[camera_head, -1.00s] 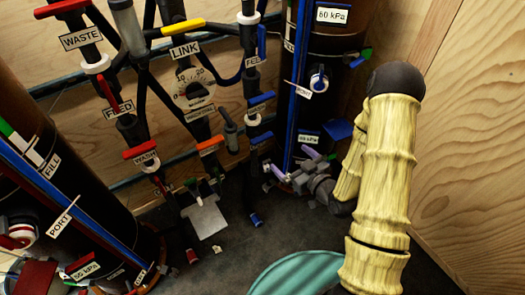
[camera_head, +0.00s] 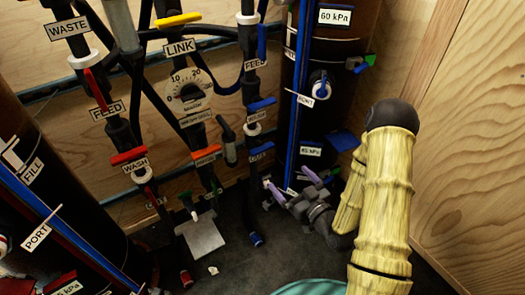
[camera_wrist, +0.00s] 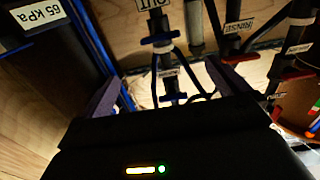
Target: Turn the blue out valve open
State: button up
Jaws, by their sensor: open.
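Blue valve handles sit on the pipe right of the dial; the lowest one (camera_head: 262,148) has a small label below it that I cannot read surely. In the wrist view an OUT label (camera_wrist: 152,3) shows at the top edge, with a blue handle (camera_wrist: 160,38) just under it and another blue handle (camera_wrist: 175,97) lower, between my fingers. My gripper (camera_head: 287,178) has purple fingers, is open and empty, and lies below and right of the lowest blue handle, apart from it. It also shows in the wrist view (camera_wrist: 160,95).
A dark tank (camera_head: 330,90) with a blue strip stands behind and right of my gripper. A dial (camera_head: 188,94), a red wash handle (camera_head: 128,156) and an orange handle (camera_head: 206,152) are to the left. A plywood wall (camera_head: 470,130) closes the right side. Small items lie on the dark floor.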

aim_at(264, 150)
jog(key=b+x, duration=0.7)
jog(key=x, duration=0.9)
jog(key=shift+w+a+b, duration=0.2)
jog(key=shift+b, duration=0.15)
jog(key=shift+c, duration=0.2)
jog(key=c, duration=0.9)
